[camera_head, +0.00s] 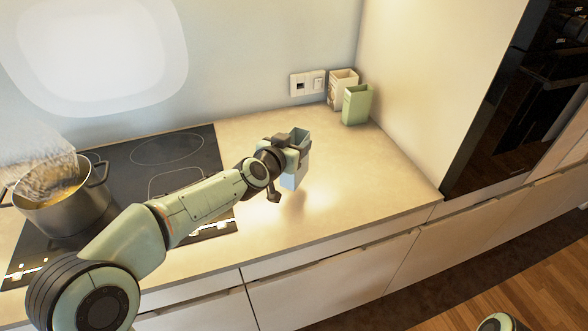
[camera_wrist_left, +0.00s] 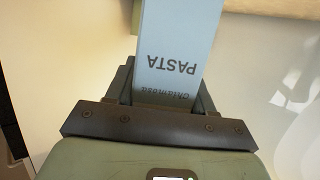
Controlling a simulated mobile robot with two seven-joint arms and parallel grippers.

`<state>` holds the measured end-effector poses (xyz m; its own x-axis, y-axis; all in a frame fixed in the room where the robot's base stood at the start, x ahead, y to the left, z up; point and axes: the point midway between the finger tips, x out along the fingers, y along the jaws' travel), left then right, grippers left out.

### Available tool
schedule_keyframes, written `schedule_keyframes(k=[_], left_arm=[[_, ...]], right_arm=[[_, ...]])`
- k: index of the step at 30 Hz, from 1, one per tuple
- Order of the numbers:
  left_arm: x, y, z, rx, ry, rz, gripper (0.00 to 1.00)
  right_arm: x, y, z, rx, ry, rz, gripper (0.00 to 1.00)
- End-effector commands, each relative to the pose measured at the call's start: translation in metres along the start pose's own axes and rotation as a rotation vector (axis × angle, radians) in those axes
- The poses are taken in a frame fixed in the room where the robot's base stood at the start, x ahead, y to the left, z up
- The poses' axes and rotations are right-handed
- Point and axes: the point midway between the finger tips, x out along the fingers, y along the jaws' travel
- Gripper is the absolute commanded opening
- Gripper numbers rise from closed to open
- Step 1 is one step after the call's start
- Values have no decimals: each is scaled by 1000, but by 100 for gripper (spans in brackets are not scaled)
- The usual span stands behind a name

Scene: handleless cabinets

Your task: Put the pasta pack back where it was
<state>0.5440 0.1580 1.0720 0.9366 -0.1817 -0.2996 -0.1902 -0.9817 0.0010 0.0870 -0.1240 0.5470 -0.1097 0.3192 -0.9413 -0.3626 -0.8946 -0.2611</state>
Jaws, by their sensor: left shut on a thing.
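The pasta pack (camera_head: 291,179) is a light blue box. My left gripper (camera_head: 298,156) is shut on it and holds it above the counter right of the cooktop, with a soft shadow on the counter below. In the left wrist view the pack (camera_wrist_left: 178,50) stands between the dark fingers of the gripper (camera_wrist_left: 165,95), with the word PASTA upside down on its face. The fingers hide part of the pack. Only a small piece of what may be my other arm shows at the bottom right of the head view; the right gripper is not visible.
A white patterned box (camera_head: 342,86) and a green box (camera_head: 357,105) stand in the counter's back right corner, near the wall sockets (camera_head: 307,83). A steaming pot (camera_head: 65,203) stands on the black cooktop (camera_head: 160,165) at left. The counter (camera_head: 385,185) right of the gripper is clear.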

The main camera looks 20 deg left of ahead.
Motion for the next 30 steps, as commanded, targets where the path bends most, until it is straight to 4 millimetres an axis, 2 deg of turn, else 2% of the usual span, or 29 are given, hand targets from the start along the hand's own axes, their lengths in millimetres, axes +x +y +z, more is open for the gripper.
schedule_keyframes(k=[5, 13, 24, 25, 27, 30], left_arm=[[3, 0, 10, 0, 1, -1, 4], [14, -1, 46, 0, -1, -2, 4], [15, 0, 46, 1, 2, 0, 4], [15, 0, 46, 1, 1, 0, 59], [14, 0, 46, 1, 1, 0, 78], [14, 0, 46, 1, 1, 0, 78]], right_arm=[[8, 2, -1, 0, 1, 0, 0], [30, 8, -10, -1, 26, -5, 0], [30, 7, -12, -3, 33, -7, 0], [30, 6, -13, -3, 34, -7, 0], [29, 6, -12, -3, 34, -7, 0], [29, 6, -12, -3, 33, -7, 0]])
